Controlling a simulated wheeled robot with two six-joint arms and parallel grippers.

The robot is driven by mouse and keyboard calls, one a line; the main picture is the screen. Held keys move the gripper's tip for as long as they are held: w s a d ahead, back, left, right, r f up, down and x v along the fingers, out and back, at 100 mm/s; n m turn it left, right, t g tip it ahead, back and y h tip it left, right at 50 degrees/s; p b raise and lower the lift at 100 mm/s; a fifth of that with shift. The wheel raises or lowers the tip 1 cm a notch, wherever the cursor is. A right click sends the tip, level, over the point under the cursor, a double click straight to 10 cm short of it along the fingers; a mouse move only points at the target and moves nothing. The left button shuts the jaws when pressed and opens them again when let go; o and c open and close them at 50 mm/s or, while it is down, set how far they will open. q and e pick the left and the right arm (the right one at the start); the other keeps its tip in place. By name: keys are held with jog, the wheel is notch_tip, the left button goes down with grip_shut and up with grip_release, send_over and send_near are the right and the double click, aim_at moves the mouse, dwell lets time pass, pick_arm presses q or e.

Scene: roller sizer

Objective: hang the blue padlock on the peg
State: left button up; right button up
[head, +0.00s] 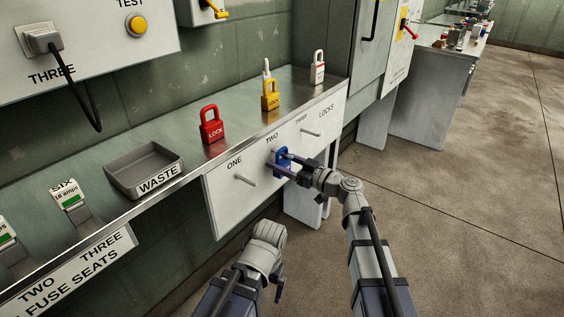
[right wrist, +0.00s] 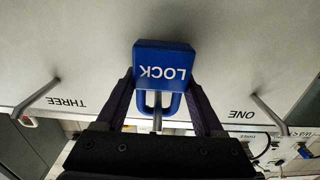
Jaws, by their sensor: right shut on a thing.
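The blue padlock (head: 282,158) is at the white lock panel (head: 222,205), under the label TWO. My right gripper (head: 286,166) is shut on it from the front. In the right wrist view the padlock (right wrist: 164,62) appears upside down between the fingers (right wrist: 158,100), its body close to the panel. A grey peg (right wrist: 157,122) shows within the shackle opening and seems to pass through it. Peg one (head: 246,180) and peg three (head: 311,132) are bare. My left gripper (head: 279,288) is low in front of the panel, its jaws not clearly seen.
On the metal shelf (head: 240,128) above stand a red padlock (head: 211,128), a yellow padlock (head: 270,97) and a white padlock (head: 318,70). A grey waste tray (head: 120,168) is at the left. Open floor (head: 460,200) lies to the right.

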jog(key=o, duration=1.4)
jog(key=v, duration=0.7)
jog(key=shift+s+d, duration=0.25)
jog(key=shift+d, duration=0.05)
